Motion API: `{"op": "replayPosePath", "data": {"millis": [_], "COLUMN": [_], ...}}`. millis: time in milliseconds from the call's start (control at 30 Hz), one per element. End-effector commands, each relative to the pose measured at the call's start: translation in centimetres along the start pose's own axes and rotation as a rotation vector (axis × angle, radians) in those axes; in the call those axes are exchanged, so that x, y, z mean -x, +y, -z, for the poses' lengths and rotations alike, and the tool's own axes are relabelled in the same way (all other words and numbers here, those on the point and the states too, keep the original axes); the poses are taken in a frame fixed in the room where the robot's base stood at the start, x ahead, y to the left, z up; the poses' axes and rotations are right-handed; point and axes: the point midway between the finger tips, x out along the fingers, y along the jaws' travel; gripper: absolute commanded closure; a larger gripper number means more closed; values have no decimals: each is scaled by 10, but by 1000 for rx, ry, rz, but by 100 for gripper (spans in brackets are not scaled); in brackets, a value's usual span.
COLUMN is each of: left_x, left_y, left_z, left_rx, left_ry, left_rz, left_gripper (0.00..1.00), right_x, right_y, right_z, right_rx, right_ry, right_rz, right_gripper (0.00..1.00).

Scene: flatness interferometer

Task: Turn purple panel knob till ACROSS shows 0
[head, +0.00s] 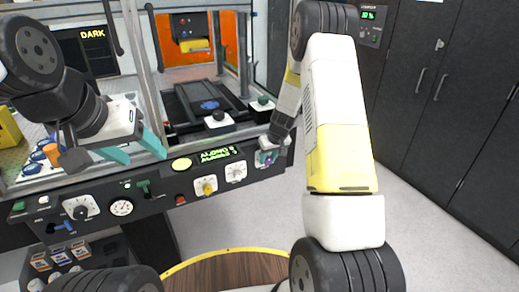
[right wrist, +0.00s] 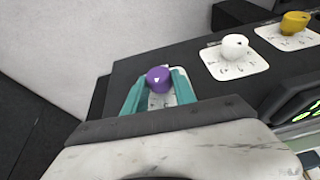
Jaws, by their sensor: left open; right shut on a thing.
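The purple knob (right wrist: 159,80) sits on a white dial plate near the end of the dark panel, with a small pale mark on it. My right gripper (right wrist: 155,92) is shut on this knob, one teal finger on each side; in the head view the right gripper (head: 268,157) is at the panel's right end and mostly hides the knob. The green panel display (head: 217,155) is lit with two lines, too small to read surely. My left gripper (head: 146,157) is open and empty above the panel's left part.
A white knob (head: 236,172) and a yellow knob (head: 208,188) stand beside the purple one. A round gauge (head: 121,207) and several switches lie further left. A dark stage (head: 207,102) stands behind. The floor at right is clear.

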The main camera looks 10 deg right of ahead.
Motion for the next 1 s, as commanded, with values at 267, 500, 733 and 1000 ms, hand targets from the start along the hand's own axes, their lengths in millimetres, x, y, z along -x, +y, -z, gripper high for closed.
{"op": "replayPosePath", "data": {"millis": [267,500,733,1000], "left_x": [0,0,0,0], "left_y": [0,0,0,0], "left_z": [0,0,0,0], "left_rx": [0,0,0,0], "left_ry": [0,0,0,0], "left_rz": [0,0,0,0], "left_gripper": [41,41,41,41], "right_x": [0,-2,-2,-3], "right_y": [8,10,10,10], "right_z": [-1,-1,-1,-1], "right_rx": [-89,-154,-198,-221], "right_ry": [-2,-5,-8,-11], "right_rz": [196,362,474,531], "right_gripper": [100,100,100,100]}}
